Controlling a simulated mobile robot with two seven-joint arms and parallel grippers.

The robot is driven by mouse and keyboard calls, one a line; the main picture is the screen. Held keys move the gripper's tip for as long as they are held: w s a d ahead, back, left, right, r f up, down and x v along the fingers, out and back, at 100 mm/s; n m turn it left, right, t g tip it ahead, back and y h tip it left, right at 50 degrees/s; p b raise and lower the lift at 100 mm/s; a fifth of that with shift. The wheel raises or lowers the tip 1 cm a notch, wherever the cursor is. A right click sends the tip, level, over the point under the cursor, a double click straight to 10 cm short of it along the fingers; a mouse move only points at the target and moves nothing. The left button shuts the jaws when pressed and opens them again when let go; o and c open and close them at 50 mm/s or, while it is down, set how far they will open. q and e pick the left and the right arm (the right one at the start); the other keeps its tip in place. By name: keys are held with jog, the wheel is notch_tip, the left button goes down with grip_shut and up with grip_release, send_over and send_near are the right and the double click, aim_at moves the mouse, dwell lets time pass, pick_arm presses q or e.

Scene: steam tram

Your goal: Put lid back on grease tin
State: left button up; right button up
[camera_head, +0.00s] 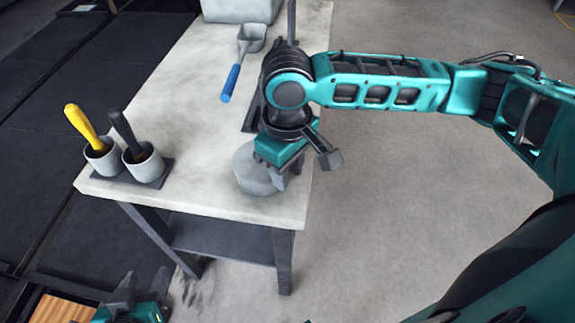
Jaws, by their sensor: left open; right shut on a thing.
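A round grey tin (258,186) stands near the front right corner of the worktable. My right gripper (277,176) is above it, pointing down and shut on what looks like its grey lid (243,161). The gripper covers the right part of the lid and tin. I cannot tell whether the lid rests fully on the rim. My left gripper (140,288) is low at the bottom left, away from the table, open and empty.
On the pale worktable (195,95), two cups (103,160) with a yellow and a black handle stand at the front left. A blue-handled scoop (231,84) lies farther back, and a grey bin (240,8) stands at the far end. The table's middle is clear.

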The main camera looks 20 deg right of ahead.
jog(key=o, duration=1.6)
pick_arm(q)
notch_tip(320, 180, down, 3)
jog(key=s+a, duration=0.1)
jog(key=a, duration=0.1)
pick_arm(e)
jog(key=shift+r, duration=0.2)
pick_arm(q)
jog(key=shift+y, duration=0.4)
jog(key=shift+s+a+r+p, duration=0.1)
jog(key=shift+r+p, duration=1.3)
jog(key=shift+p, duration=0.2)
jog(key=shift+s+a+r+p, duration=0.1)
jog(key=shift+r+p, duration=1.3)
jog(key=shift+p, duration=0.15)
pick_arm(e)
notch_tip(320, 180, up, 7)
jog(key=shift+f, duration=0.2)
jog(key=shift+c, duration=0.5)
